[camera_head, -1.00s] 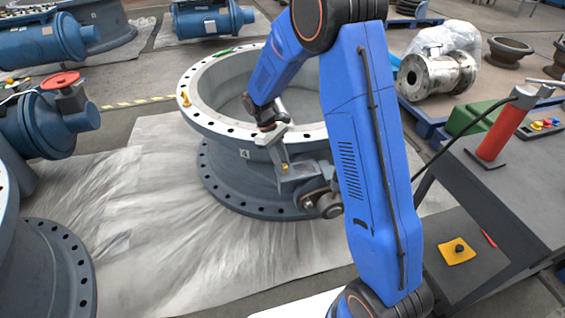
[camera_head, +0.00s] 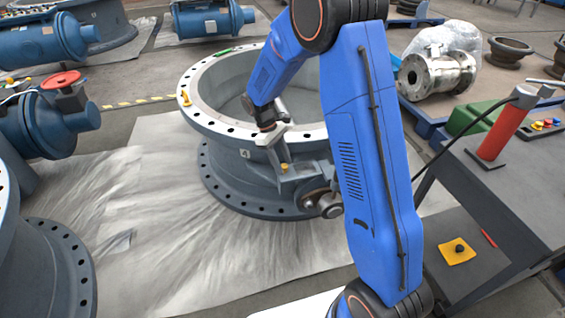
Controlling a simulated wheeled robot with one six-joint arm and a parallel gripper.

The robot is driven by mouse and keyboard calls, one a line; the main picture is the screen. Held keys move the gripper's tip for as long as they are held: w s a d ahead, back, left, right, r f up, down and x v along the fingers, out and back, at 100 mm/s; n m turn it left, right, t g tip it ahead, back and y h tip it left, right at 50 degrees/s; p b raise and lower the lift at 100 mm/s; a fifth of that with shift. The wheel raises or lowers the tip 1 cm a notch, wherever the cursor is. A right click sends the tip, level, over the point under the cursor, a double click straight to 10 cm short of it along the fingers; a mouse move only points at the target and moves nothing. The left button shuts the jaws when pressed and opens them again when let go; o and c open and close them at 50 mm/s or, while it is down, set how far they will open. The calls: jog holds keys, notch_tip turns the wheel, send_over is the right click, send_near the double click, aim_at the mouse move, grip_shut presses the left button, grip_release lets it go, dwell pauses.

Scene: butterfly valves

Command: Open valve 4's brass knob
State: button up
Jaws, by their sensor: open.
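Valve 4 (camera_head: 222,172) is a large grey flanged ring with a white upper rim, standing on a pale sheet. A small label "4" (camera_head: 244,154) is on its side. My gripper (camera_head: 280,158) is at the near side of the valve, just below the rim, pointing down. The small brass knob (camera_head: 284,168) shows right at the gripper's lower end, on a grey bracket. I cannot tell whether the fingers are around the knob or just above it. My blue arm hides the right part of the valve.
A dark workbench (camera_head: 520,190) with a red cylinder (camera_head: 503,127) stands at right. A steel flanged valve (camera_head: 436,74) is behind it. A blue valve with a red handwheel (camera_head: 60,80) is at left. The sheet's front left is clear.

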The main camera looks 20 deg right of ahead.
jog(key=v, duration=1.7)
jog(key=shift+r, duration=0.25)
jog(key=s+d+r+m+t+y, duration=0.1)
jog(key=s+d+r, duration=0.25)
jog(key=s, duration=0.35)
jog(key=s+d+r+m+t+y, duration=0.1)
jog(key=s+d+r+m+t, duration=0.1)
jog(key=s+r, duration=0.3)
jog(key=s+d+r+m+t, duration=0.1)
jog(key=s+d+r, duration=0.2)
jog(key=s, duration=0.5)
jog(key=s+d+f+m+t, duration=0.1)
jog(key=s+d+m+t, duration=0.1)
jog(key=s, duration=0.7)
jog(key=s+d+f+m+t+y, duration=0.1)
jog(key=s+m+t, duration=0.1)
jog(key=s, duration=0.7)
jog(key=shift+s+d+f+m, duration=0.3)
jog(key=shift+s+d+f, duration=0.05)
jog(key=shift+s+f, duration=0.05)
